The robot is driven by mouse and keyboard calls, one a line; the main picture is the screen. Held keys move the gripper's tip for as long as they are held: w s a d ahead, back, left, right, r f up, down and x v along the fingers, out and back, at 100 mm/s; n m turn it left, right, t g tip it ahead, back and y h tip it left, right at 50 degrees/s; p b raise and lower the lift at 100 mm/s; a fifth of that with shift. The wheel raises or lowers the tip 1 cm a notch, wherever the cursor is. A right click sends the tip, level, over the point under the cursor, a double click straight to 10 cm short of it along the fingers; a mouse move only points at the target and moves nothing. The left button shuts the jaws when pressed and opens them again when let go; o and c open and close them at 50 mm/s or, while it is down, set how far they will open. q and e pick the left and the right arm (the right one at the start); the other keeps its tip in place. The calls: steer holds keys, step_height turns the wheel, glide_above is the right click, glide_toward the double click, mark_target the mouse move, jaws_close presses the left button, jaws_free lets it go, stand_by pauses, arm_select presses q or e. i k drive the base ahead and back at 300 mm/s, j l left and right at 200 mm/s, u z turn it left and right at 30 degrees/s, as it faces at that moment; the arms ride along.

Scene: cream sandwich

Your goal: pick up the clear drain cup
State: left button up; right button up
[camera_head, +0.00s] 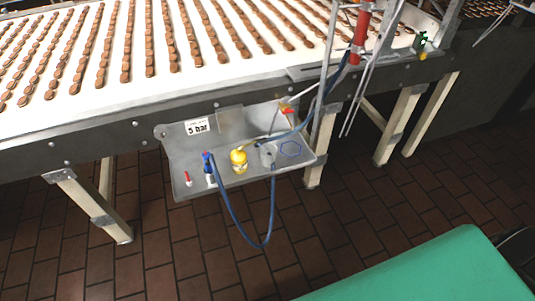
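A small greyish, see-through-looking cup (268,155) stands on the metal shelf (187,165) below the conveyor. I take it for the clear drain cup, though it is small in the picture. A blue hose passes close by it and hangs below the shelf; I cannot tell whether they touch. Neither of my grippers is in view.
A blue-handled tool (208,165) and a small red-tipped item (187,178) are on the shelf's left. The conveyor (110,92) carries rows of brown biscuits above. A red cylinder (361,30) and thin rods rise at right. A green surface (440,272) fills the lower right.

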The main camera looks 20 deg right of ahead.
mark_target(266, 160)
steer(key=i+j, duration=0.3)
steer(key=i+j+z, duration=0.6)
steer(key=j+z, duration=0.15)
